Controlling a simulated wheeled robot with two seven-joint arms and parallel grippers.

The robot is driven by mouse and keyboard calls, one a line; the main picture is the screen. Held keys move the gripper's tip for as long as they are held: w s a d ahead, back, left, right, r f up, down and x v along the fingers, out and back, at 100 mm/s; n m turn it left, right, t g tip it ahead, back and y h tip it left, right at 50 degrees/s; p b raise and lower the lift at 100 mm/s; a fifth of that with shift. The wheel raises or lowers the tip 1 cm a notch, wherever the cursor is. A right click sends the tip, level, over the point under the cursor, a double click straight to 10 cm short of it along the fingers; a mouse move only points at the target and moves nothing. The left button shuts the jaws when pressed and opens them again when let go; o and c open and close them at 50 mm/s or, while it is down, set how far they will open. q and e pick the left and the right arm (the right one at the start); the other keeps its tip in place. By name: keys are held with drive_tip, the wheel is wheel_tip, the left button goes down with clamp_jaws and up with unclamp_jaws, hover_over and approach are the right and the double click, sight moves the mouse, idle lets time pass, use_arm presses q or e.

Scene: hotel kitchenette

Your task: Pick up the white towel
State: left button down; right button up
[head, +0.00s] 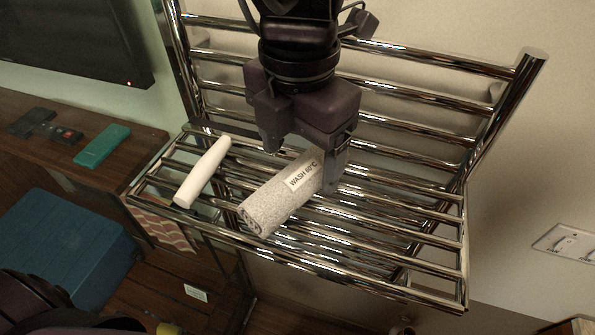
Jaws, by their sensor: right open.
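The white towel (203,172) is a small smooth roll lying at a slant on the left part of the chrome towel rack's shelf (440,262). A speckled grey rolled towel (268,208) with a "WASH 60°C" label lies to its right. My right gripper (301,166) is open and points down over the upper end of the grey towel, to the right of the white towel. One finger is left of that end and the other at its right; contact cannot be told. The fingers are clear of the white towel. My left gripper is out of view.
Chrome bars rise behind the shelf along the wall. At left, a wooden counter (95,180) holds a teal box (103,146) and dark small items, below a wall screen (75,40). A blue box (68,245) stands at lower left. A switch plate (568,243) is at right.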

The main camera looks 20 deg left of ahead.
sight(298, 168)
drive_tip(key=f+p, duration=0.1)
drive_tip(key=f, duration=0.2)
drive_tip(key=shift+w+a+f+p, duration=0.2)
drive_tip(key=shift+w+f+p, duration=0.15)
drive_tip(key=shift+w, duration=0.05)
drive_tip(key=shift+w+f, duration=0.1)
drive_tip(key=shift+f, duration=0.15)
drive_tip(key=shift+s, duration=0.2)
drive_tip(key=c, duration=0.6)
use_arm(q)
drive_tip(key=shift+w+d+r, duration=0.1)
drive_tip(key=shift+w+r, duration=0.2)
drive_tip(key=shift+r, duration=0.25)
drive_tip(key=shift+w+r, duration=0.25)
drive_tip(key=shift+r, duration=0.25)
use_arm(e)
drive_tip(key=c, duration=0.6)
